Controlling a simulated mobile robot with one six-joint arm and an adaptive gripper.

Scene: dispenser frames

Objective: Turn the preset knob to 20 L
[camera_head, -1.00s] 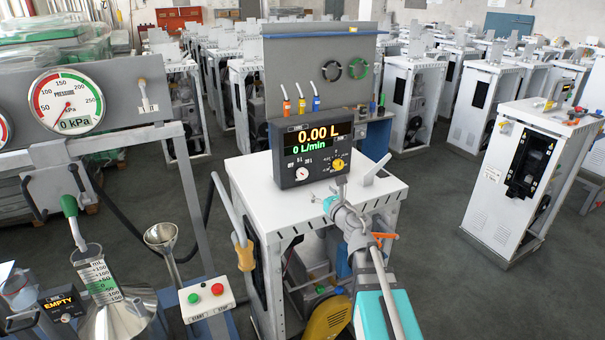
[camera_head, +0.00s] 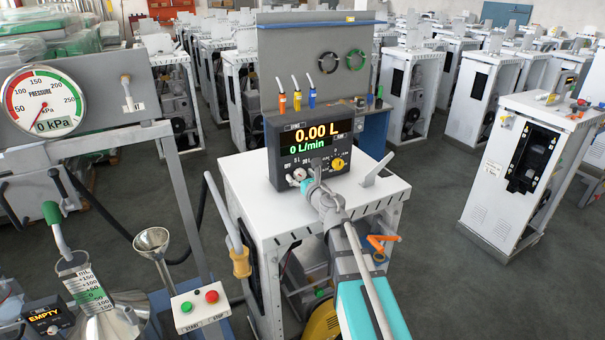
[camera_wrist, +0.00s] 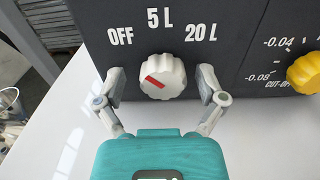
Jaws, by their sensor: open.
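The white preset knob (camera_wrist: 163,77) is on the black front panel, under the labels OFF, 5 L and 20 L. Its red mark points to the upper left, toward OFF. My gripper (camera_wrist: 162,90) is open, with one finger on each side of the knob; small gaps seem to show, and contact is hard to tell. In the head view the knob (camera_head: 299,175) is at the lower left of the display unit (camera_head: 280,160), which reads 0.00 L and 0 L/min. My gripper (camera_head: 309,184) is right at it there and partly covers the panel.
A yellow cut-off knob (camera_wrist: 304,75) is to the right on the same panel. The unit stands on a white cabinet (camera_head: 245,185). An upright plate (camera_head: 377,169) is at its right. A yellow-handled nozzle (camera_head: 241,262) hangs at the left, and a start/stop box (camera_head: 201,304) is lower left.

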